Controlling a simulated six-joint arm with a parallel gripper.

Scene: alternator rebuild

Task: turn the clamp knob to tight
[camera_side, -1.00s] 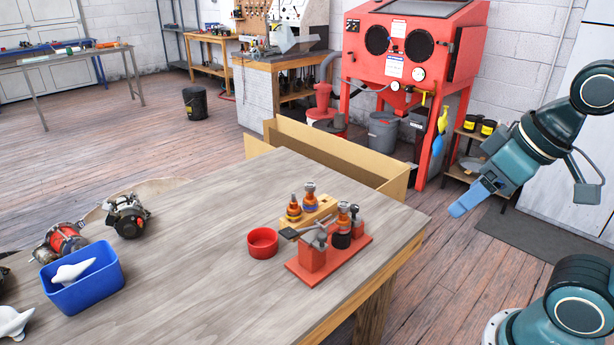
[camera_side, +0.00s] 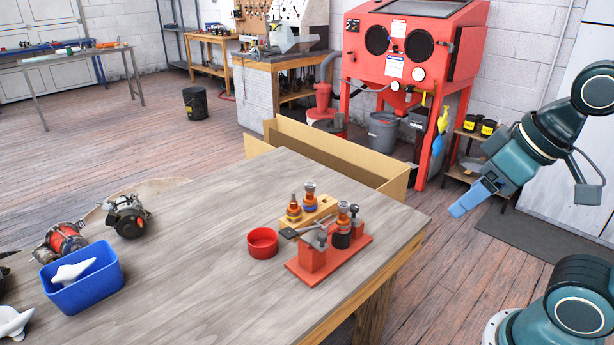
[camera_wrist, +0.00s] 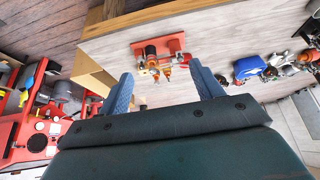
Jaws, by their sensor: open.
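The red clamp fixture (camera_side: 338,262) stands on the right part of the wooden table, with a grey lever-like piece (camera_side: 318,238) on its left block and a dark cylinder with an orange and metal part above it on the right. A small dark knob (camera_side: 354,209) shows at its back; I cannot tell how tight it is. My gripper (camera_side: 463,207) is empty in the air right of the table, well apart from the fixture. In the wrist view its two blue-grey fingers (camera_wrist: 163,88) are spread, and the red fixture (camera_wrist: 160,46) shows beyond them.
A yellow block (camera_side: 308,214) with orange-topped parts stands behind the fixture. A red bowl (camera_side: 263,243) is to its left. A blue bin (camera_side: 82,285) and alternators (camera_side: 127,214) are at the table's left. The table's middle is clear. A cardboard box (camera_side: 335,157) stands behind the table.

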